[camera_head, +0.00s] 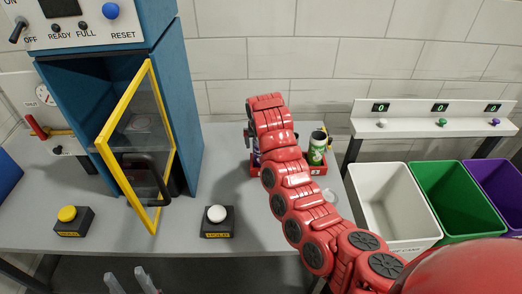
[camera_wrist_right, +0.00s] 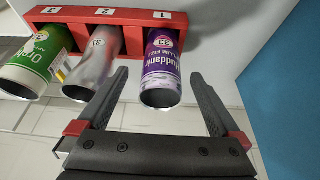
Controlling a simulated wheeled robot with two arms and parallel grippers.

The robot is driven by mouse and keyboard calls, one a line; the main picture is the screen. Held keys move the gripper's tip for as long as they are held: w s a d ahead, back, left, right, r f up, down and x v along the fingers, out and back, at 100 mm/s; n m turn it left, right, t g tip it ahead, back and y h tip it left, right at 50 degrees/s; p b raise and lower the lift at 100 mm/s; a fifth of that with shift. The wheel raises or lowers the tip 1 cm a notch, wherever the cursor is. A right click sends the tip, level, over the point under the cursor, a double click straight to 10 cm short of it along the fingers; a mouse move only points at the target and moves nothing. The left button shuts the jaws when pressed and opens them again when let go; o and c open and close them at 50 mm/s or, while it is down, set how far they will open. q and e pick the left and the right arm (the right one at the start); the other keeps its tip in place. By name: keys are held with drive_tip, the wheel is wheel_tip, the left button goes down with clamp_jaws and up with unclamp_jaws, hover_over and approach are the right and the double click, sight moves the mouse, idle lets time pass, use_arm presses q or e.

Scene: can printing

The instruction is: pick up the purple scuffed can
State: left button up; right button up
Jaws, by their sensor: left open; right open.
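The purple can (camera_wrist_right: 162,58) sits in the slot marked 1 of the red rack (camera_wrist_right: 205,22) in the right wrist view. Its open end faces the camera; I cannot make out scuffs clearly. My right gripper (camera_wrist_right: 159,74) is open, its fingers on either side of the can with a gap on both sides. In the head view only a sliver of purple (camera_head: 256,158) shows beside my red right arm, which hides that gripper. My left gripper (camera_head: 130,281) is open and empty at the bottom edge of the head view, in front of the table.
A silver can (camera_wrist_right: 96,52) and a green can (camera_wrist_right: 38,58) fill the neighbouring slots. A blue machine (camera_head: 180,110) with an open yellow-framed door (camera_head: 104,150) stands left. White (camera_head: 367,205), green (camera_head: 425,190) and purple bins (camera_head: 484,175) stand right. Two buttons (camera_head: 217,214) (camera_head: 67,213) sit on the table.

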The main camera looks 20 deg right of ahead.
drive_tip(key=p+x, duration=0.1)
drive_tip(key=x, duration=0.1)
drive_tip(key=p+x, duration=0.2)
drive_tip(key=x, duration=0.1)
drive_tip(key=shift+w+f, duration=0.1)
drive_tip(key=shift+w, duration=0.2)
drive_tip(key=shift+w+f, duration=0.25)
drive_tip(key=shift+f, duration=0.4)
drive_tip(key=shift+c, duration=0.3)
drive_tip(key=c, duration=1.3)
drive_tip(key=shift+o, duration=0.2)
drive_tip(key=shift+r, duration=0.1)
